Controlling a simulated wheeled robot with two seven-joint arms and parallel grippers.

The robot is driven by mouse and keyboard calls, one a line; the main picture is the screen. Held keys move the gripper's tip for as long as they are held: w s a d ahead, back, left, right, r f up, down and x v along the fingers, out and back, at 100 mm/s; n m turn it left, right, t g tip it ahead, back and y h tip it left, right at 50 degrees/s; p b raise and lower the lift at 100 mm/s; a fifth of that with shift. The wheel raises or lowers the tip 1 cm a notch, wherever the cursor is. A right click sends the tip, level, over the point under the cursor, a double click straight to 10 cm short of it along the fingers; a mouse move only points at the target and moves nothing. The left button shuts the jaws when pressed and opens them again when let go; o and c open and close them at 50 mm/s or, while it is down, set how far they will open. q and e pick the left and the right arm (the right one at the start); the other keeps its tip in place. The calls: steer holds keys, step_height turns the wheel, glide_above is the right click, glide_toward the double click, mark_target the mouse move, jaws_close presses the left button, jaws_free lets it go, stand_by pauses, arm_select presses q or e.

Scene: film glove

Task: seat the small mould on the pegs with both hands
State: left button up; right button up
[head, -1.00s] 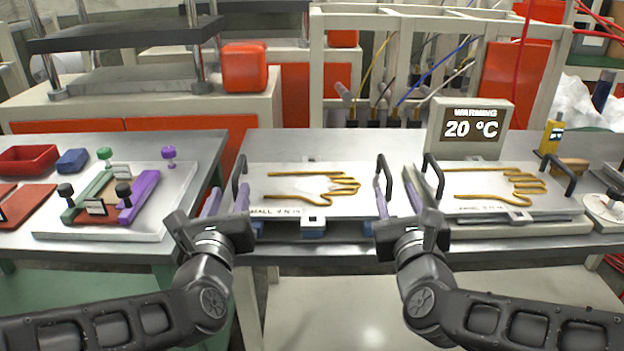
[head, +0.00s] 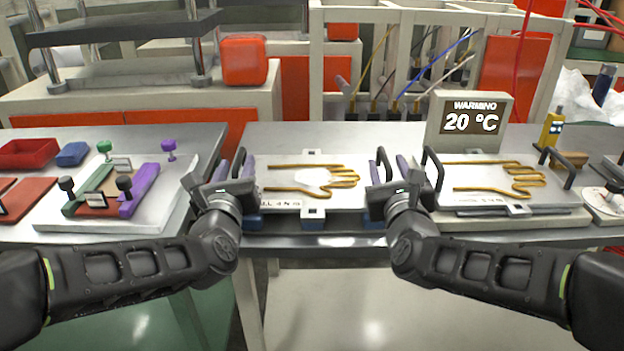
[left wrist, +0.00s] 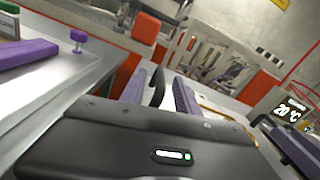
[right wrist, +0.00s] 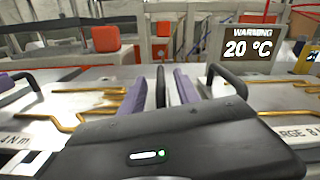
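The small mould (head: 285,190) is a pale plate with a brown hand-shaped outline and a black upright handle at each side. It lies on blue blocks (head: 314,224) on the middle table. My left gripper (head: 232,168) is at its left handle; in the left wrist view its purple fingers stand apart on either side of that black handle (left wrist: 158,85). My right gripper (head: 390,170) is at the right handle; its fingers stand apart around that black handle (right wrist: 160,86) in the right wrist view. I cannot make out any pegs for the mould.
A large mould (head: 470,200) with its own handles lies close right of my right gripper, before a display (head: 470,122) reading 20 °C. At left, a board (head: 150,215) holds green and purple bars and knobs.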

arm_select(q)
steer(key=shift+w, duration=0.1)
steer(key=shift+c, duration=0.4)
arm_select(e)
steer(key=shift+w, duration=0.1)
steer(key=shift+c, duration=0.3)
arm_select(q)
jaws_close()
arm_select(e)
jaws_close()
stand_by(0.3)
